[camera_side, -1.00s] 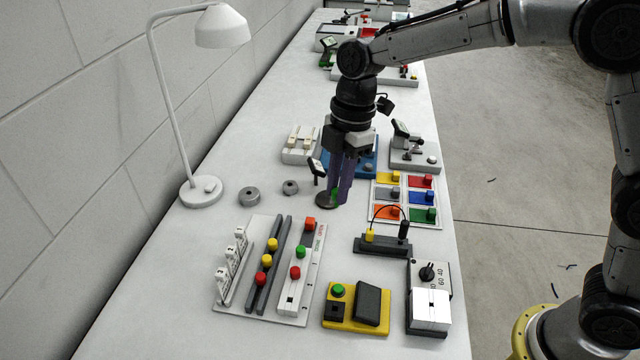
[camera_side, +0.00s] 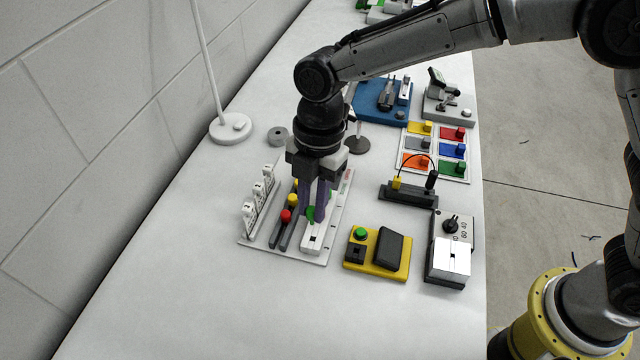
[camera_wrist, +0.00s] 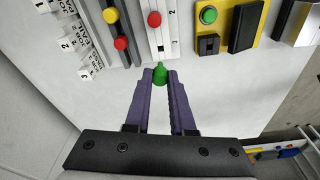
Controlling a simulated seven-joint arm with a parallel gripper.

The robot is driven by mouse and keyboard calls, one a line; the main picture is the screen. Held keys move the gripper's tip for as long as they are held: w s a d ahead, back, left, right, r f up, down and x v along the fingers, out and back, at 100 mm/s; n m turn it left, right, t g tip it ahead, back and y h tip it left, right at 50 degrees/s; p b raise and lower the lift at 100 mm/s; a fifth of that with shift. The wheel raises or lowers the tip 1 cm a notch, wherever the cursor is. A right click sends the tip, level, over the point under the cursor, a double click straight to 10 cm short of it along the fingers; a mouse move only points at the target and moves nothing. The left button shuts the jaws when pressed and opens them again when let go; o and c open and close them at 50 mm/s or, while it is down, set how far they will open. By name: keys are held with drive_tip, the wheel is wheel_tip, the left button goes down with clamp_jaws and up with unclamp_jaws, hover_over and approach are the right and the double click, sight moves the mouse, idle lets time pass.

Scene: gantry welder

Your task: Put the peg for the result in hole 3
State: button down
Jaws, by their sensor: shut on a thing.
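My gripper (camera_side: 312,218) is over the white peg board, its purple fingers pointing down. In the wrist view my gripper (camera_wrist: 160,76) is shut on a green peg (camera_wrist: 160,73) at its fingertips. Green also shows between the fingers in the side view. The white strip (camera_side: 312,244) with numbered holes is under and in front of the fingers. In the wrist view, a red peg (camera_wrist: 154,19) stands beside number 2. Hole 3 (camera_wrist: 160,48) is a dark, empty opening beside number 3, just ahead of the green peg. The fingers hide the strip's far part in the side view.
Dark rails with red and yellow balls (camera_side: 287,216) and white numbered tags (camera_side: 250,218) lie left of the strip. A yellow box with a green button (camera_side: 377,253) and a dial box (camera_side: 451,250) stand to the right. The table front is clear.

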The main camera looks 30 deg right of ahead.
hover_over(313, 228)
drive_tip(key=s, duration=0.2)
drive_tip(key=shift+a+f, duration=0.25)
drive_tip(key=shift+f, duration=0.9)
drive_tip(key=shift+a+f, duration=0.2)
drive_tip(key=shift+f, duration=0.95)
drive_tip(key=shift+f, duration=1.25)
drive_tip(key=c, duration=0.7)
unclamp_jaws()
drive_tip(key=r, duration=0.4)
drive_tip(key=d+r, duration=0.1)
drive_tip(key=r, duration=0.4)
drive_tip(key=w+r, duration=0.1)
drive_tip(key=r, duration=0.3)
drive_tip(key=shift+d+r, duration=0.35)
drive_tip(key=shift+d, duration=0.05)
